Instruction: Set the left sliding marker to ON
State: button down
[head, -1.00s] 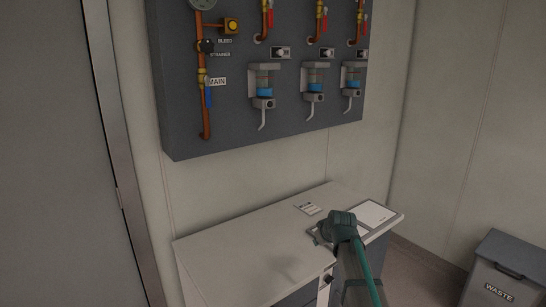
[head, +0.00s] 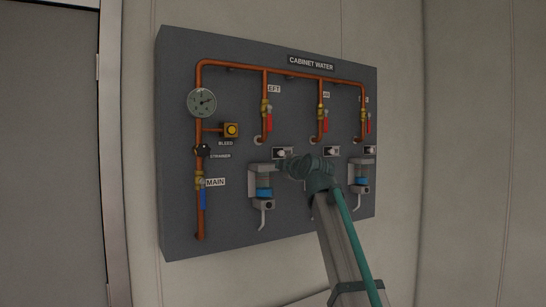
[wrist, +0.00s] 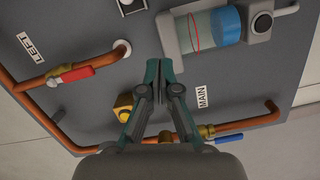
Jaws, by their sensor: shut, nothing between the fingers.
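The left sliding marker (head: 281,153) is a small light plate with a knob, on the grey panel below the left branch pipe. It also shows in the wrist view (wrist: 129,4), partly cut off at the top edge. Its lettering is too small to read, so its setting cannot be told. My gripper (head: 285,164) is in front of the panel, close below the marker in the head view. In the wrist view, its teal fingertips (wrist: 160,64) are together and empty, with the marker beyond them. I cannot tell the gap to the panel.
The left red-handled valve (head: 268,118) stands above the marker, and a blue-banded filter (head: 263,186) below it. Two more markers (head: 331,152) (head: 370,150) sit to the right. Copper pipes (head: 230,64), a gauge (head: 202,103) and a bleed knob (head: 231,130) stand out from the panel.

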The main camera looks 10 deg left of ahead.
aim_at(274, 154)
jog(key=n, duration=0.1)
jog(key=r+n, duration=0.1)
jog(key=n, duration=0.1)
jog(key=w+n, duration=0.1)
jog(key=shift+a+r+t, duration=0.25)
jog(key=shift+t, duration=0.15)
jog(key=p+x, duration=0.1)
jog(key=x, duration=0.2)
jog(key=p+x, duration=0.2)
jog(key=x, duration=0.2)
jog(key=p+x, duration=0.1)
jog(key=x, duration=0.2)
jog(key=shift+w+a+r+p, duration=0.1)
jog(key=shift+a+r+p, duration=0.1)
jog(key=shift+r+p, duration=0.1)
jog(key=w+d, duration=0.1)
jog(key=w+d+p, duration=0.1)
jog(key=shift+d+r+p, duration=0.2)
jog(key=shift+d+p, duration=0.1)
jog(key=shift+d, duration=0.05)
jog(key=shift+w+d+f, duration=0.1)
jog(key=shift+w+d, duration=0.05)
jog(key=shift+w, duration=0.05)
